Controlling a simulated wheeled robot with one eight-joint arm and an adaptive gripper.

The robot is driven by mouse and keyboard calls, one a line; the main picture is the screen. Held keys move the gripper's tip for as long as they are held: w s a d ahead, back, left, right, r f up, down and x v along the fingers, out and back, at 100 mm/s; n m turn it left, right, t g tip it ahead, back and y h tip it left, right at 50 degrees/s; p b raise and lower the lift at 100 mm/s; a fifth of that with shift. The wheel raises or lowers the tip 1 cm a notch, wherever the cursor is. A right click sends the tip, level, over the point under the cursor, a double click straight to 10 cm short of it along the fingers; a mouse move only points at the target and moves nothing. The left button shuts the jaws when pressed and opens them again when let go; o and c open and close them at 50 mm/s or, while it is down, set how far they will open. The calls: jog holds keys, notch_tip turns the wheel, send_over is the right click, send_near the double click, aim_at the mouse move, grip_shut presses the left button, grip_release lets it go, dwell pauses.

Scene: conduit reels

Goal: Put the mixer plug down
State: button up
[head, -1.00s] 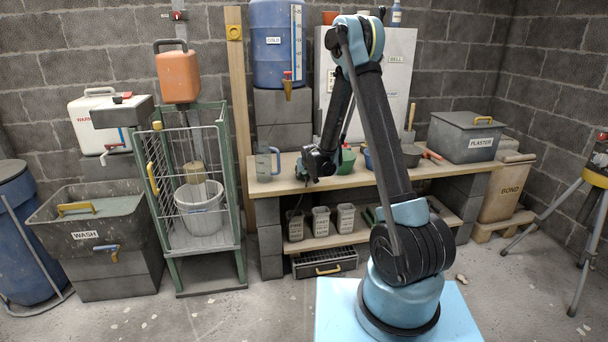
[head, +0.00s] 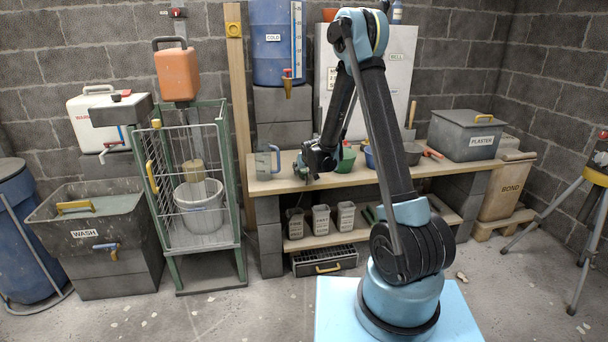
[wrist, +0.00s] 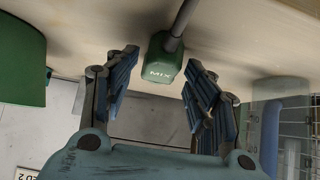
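The mixer plug (wrist: 166,62) is a green block marked MIX with a grey cable running up from it. In the wrist view it is on the pale wooden bench top (wrist: 85,30), by the bench edge. My gripper (wrist: 160,66) is open, its two dark fingers apart on either side of the plug's near end. There is a gap on the left; the right fingertip is close to the plug, and I cannot tell whether it touches. In the head view my gripper (head: 304,172) is low over the left part of the bench (head: 390,182); the plug cannot be made out there.
A clear jug (head: 265,163) stands left of my gripper. A green container (head: 346,158) stands close on its right, also in the wrist view (wrist: 22,62). Further right are bowls and the grey plaster box (head: 466,137). The bench front is mostly clear.

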jog(key=v, duration=1.1)
jog(key=s+d+r+m+g+h, duration=0.15)
jog(key=s+d+r, duration=0.25)
jog(key=s+d, duration=0.5)
jog(key=s+d+r+g+h, duration=0.15)
jog(key=s+d+r, duration=0.25)
jog(key=s+d, duration=0.5)
jog(key=s+d+f+g, duration=0.1)
jog(key=s+d+f, duration=0.1)
jog(key=s, duration=1.1)
jog(key=s+d+f+m+g, duration=0.1)
jog(key=s+d, duration=0.4)
jog(key=s, duration=0.8)
jog(key=shift+d+f+g, duration=0.25)
jog(key=shift+f+g, duration=0.25)
jog(key=shift+g, duration=0.3)
jog(key=shift+m, duration=0.25)
